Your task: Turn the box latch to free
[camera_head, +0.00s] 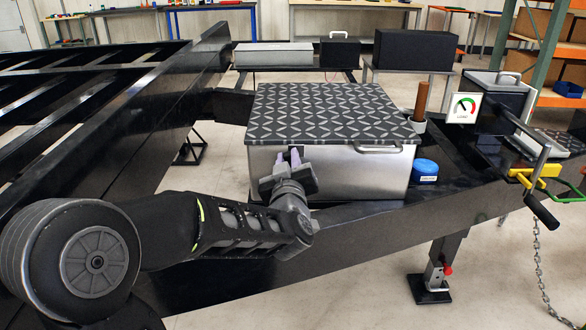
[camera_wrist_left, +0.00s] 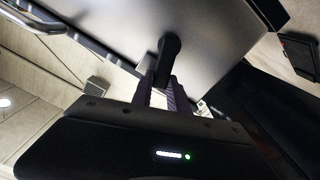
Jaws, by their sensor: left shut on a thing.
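A silver metal box (camera_head: 375,175) with a dark patterned lid (camera_head: 330,112) sits on the black trailer frame. The lid is down. My left gripper (camera_head: 292,162) is at the front face of the box, near its left part. In the left wrist view, the gripper fingers (camera_wrist_left: 160,95) are shut on a black latch handle (camera_wrist_left: 169,50) that stands against the box's metal face (camera_wrist_left: 120,22). In the head view the gripper mostly hides the latch. My right gripper is not in view.
A metal handle (camera_head: 378,149) is on the box front, right of my gripper. A blue round container (camera_head: 425,171) stands beside the box. A brown cylinder (camera_head: 421,98), a gauge sign (camera_head: 464,107) and a crank handle (camera_head: 541,211) are farther right. Black trailer beams (camera_head: 120,120) lie at left.

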